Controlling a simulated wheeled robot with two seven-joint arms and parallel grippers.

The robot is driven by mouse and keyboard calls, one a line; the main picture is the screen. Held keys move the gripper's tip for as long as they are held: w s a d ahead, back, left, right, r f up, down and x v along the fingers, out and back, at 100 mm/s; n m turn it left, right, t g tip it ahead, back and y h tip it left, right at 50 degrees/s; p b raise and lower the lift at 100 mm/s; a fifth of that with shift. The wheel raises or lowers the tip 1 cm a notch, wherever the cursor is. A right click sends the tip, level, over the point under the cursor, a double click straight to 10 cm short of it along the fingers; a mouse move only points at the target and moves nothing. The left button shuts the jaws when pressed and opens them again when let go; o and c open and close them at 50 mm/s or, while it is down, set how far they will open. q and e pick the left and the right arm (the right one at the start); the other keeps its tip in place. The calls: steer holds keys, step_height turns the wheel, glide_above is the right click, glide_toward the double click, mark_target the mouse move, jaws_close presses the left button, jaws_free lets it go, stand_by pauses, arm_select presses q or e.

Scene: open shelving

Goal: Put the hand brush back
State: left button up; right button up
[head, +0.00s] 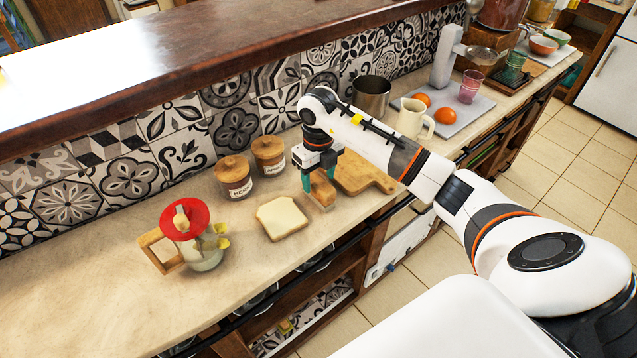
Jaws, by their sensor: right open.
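A small brown wooden block with a pale lower edge, which looks like the hand brush (322,188), is on the counter in the head view. My right gripper (318,182) points down over it with its teal fingers open, one on either side of the block. Whether the fingers touch it cannot be made out. The gripper hides part of its top. My left gripper is not in view.
A bread slice (282,218) and two lidded jars (234,178) (269,156) stand left of the gripper, with a red-topped jug (189,235) farther left. A wooden board (366,178) lies just right. A mug (412,118) and steel pot (371,97) stand beyond. Open shelves (345,270) lie below the counter.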

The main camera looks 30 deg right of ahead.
mark_target(319, 181)
step_height(319, 181, up, 10)
steer(key=b, duration=0.1)
steer(key=shift+f+b, duration=0.2)
steer(key=shift+b, duration=0.1)
steer(key=shift+s+f, duration=0.1)
stand_by(0.3)
